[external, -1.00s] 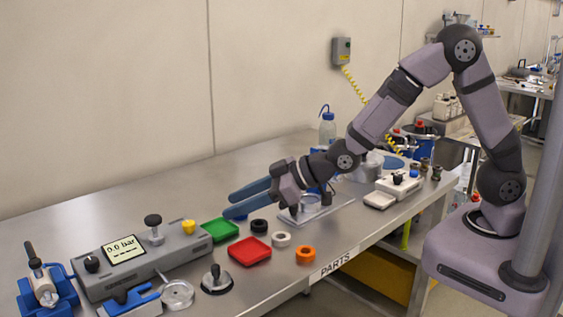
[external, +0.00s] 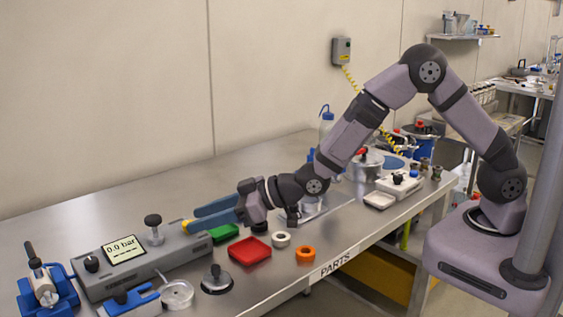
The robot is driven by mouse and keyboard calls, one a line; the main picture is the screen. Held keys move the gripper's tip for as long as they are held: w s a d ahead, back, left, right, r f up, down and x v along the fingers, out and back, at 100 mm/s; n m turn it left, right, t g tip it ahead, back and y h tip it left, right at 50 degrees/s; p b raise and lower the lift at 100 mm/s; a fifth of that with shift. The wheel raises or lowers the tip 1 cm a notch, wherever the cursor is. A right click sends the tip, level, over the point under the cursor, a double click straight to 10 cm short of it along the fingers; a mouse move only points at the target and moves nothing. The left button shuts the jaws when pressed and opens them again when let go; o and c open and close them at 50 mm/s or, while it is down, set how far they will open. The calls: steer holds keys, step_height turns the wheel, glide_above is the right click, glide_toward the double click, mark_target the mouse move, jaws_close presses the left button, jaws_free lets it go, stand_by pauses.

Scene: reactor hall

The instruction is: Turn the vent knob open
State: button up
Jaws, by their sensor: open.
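A grey instrument box (external: 150,268) with a display (external: 124,249) reading 0.0 bar stands at the left of the bench. No label shows which is the vent knob.
A green tray (external: 224,233) and a red tray (external: 249,252) lie below and beside my gripper. White (external: 281,240) and orange (external: 306,254) rings, a dark-knobbed disc (external: 216,281) and a blue clamp (external: 45,286) stand near the front. The bench behind the box is clear.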

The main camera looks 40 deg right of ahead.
steer(key=shift+x, duration=1.05)
jaws_close()
